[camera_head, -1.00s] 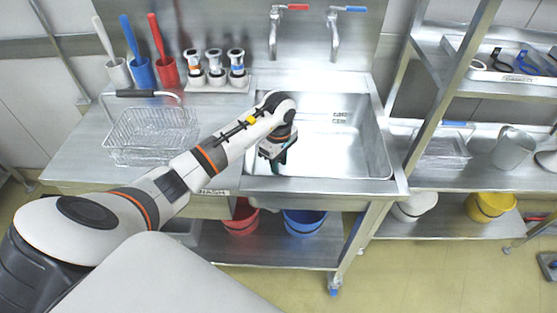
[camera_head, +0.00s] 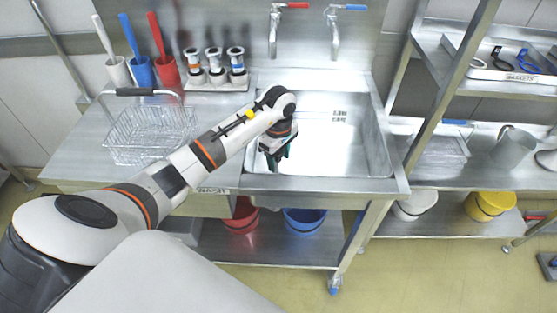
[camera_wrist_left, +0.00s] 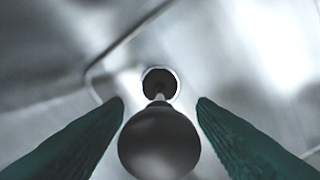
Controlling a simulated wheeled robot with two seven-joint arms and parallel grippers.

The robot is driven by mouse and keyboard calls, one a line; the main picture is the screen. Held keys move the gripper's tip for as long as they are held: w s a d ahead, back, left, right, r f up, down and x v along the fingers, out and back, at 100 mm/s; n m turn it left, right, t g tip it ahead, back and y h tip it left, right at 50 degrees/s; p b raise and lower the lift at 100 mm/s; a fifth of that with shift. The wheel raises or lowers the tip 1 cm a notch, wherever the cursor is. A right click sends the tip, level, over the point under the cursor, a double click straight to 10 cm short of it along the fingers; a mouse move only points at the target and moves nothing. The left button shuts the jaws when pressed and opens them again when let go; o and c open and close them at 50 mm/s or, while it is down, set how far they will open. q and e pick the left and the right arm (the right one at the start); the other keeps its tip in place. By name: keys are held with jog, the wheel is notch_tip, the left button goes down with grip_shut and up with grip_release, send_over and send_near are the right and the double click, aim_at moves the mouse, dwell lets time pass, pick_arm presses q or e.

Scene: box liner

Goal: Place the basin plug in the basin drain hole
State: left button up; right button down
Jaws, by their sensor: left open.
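The basin (camera_head: 330,150) is a steel sink. My left gripper (camera_head: 278,160) points down in its left part. In the left wrist view, the two green fingers (camera_wrist_left: 160,108) are open, with a gap on either side of a dark round knob. This knob belongs to the basin plug (camera_wrist_left: 158,143), and a thin bright stem leads from it toward a dark round spot with a pale rim. That spot is the basin drain hole (camera_wrist_left: 153,73). The plug's lower end lines up with the hole, but I cannot tell how deep it sits. My right gripper is not seen.
Two taps (camera_head: 274,35) rise behind the basin. A wire basket (camera_head: 150,135) stands on the counter to the left, with brush cups (camera_head: 142,73) behind it. A steel shelf unit (camera_head: 450,95) stands to the right. The rest of the basin floor looks clear.

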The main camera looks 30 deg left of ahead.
pick_arm(q)
notch_tip(320, 180, up, 11)
jog(key=shift+f+b, duration=0.2)
jog(key=shift+b, duration=0.6)
jog(key=shift+f, duration=0.1)
